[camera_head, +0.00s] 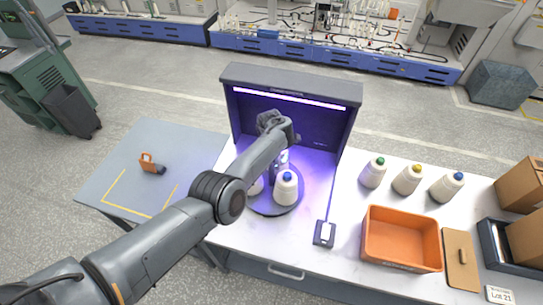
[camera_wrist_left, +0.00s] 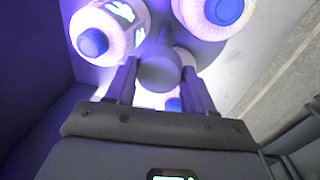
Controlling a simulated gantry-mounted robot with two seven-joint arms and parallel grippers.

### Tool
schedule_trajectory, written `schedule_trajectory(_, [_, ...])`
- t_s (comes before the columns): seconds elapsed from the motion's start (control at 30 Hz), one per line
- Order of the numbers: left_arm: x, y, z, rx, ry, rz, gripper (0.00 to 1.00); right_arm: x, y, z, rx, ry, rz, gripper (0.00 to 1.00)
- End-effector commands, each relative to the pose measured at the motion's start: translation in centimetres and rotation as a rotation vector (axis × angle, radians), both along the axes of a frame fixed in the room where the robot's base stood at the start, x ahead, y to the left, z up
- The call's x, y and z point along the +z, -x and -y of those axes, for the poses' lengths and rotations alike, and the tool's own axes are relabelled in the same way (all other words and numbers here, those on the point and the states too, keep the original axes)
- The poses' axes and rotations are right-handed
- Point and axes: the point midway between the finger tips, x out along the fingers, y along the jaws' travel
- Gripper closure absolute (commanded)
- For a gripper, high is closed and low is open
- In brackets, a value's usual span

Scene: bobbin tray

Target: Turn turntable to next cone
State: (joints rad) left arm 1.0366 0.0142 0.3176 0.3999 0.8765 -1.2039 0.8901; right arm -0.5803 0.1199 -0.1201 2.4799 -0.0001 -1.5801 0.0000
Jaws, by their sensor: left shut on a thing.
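A dark round turntable (camera_head: 263,209) stands in a lit booth (camera_head: 345,125) on the white bench. A white cone with a blue tip (camera_head: 286,190) stands on its front right; another cone (camera_head: 256,188) is partly hidden by my left arm. In the left wrist view, two blue-tipped cones (camera_wrist_left: 118,22) (camera_wrist_left: 203,22) show at the top, and another blue tip (camera_wrist_left: 173,104) shows partly between the fingers. My left gripper (camera_wrist_left: 159,72) is shut on a grey central knob (camera_wrist_left: 158,66) of the turntable. In the head view its fingertips are mostly hidden. My right gripper is out of view.
Cones with green (camera_head: 374,172), yellow (camera_head: 407,180) and blue (camera_head: 446,187) tips stand right of the booth. An empty orange bin (camera_head: 402,264) and a small dark device (camera_head: 324,233) are in front. An orange-handled tool (camera_head: 152,164) lies on the left table.

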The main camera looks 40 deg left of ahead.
Motion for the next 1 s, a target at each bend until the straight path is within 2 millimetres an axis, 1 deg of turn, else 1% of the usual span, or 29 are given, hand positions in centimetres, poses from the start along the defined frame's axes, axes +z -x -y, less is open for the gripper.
schedule_trajectory(0.37, [-0.1,0.0,-0.1,0.002,-0.002,-0.001,1.00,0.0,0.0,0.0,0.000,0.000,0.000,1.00])
schedule_trajectory(0.4, [-0.1,0.1,-0.1,0.002,-0.002,-0.001,0.45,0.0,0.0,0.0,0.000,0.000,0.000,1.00])
schedule_trajectory(0.57, [-0.1,0.1,-0.1,0.002,-0.002,-0.001,0.21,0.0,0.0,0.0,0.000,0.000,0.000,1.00])
schedule_trajectory(0.87, [0.1,0.0,0.0,0.002,-0.001,0.000,0.21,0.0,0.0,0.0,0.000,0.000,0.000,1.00])
schedule_trajectory(1.0, [1.0,0.0,0.0,0.002,-0.002,0.000,0.21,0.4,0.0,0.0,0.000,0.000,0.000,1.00])
